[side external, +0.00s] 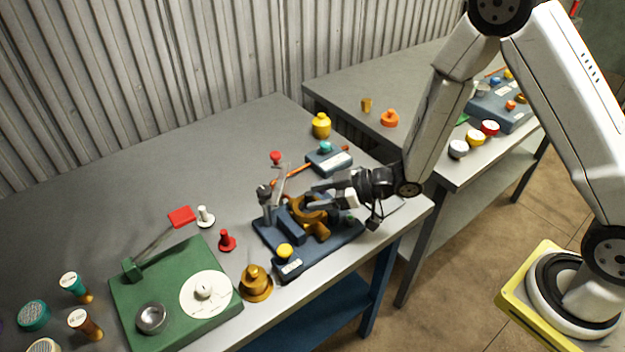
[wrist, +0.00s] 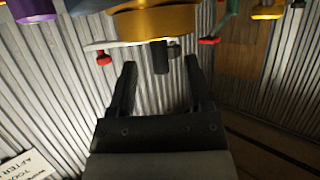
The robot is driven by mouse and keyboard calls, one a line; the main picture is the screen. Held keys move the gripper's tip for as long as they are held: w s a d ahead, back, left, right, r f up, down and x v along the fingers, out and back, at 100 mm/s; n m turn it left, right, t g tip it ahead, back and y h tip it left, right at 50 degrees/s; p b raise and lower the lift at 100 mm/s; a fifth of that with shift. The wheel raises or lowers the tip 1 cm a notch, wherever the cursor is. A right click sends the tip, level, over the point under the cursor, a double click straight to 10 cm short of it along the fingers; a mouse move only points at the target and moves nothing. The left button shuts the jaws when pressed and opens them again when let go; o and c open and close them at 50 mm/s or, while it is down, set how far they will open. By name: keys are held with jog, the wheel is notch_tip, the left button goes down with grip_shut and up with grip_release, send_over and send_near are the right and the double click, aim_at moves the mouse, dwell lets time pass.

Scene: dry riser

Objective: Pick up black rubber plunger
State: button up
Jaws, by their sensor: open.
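A short black cylinder, which looks like the black rubber plunger (wrist: 160,57), shows in the wrist view just below a gold ring-shaped part (wrist: 150,22). My gripper (wrist: 162,72) is open, with one finger on each side of the plunger's line. The plunger is near the fingertips; I cannot tell if it touches them. In the side view my gripper (side external: 312,188) reaches in from the right, level, at the gold part (side external: 308,212) on a dark blue base (side external: 350,238). The plunger cannot be made out there.
A metal upright (side external: 267,205) stands left of the gold part. A yellow knob (side external: 285,251) and gold bell-shaped piece (side external: 256,283) are in front. A blue box (side external: 329,160) stands behind. A green board (side external: 160,325) lies left. The table's back left is clear.

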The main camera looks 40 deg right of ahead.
aim_at(300, 206)
jog(key=shift+x, duration=2.3)
jog(key=shift+c, duration=0.3)
grip_shut()
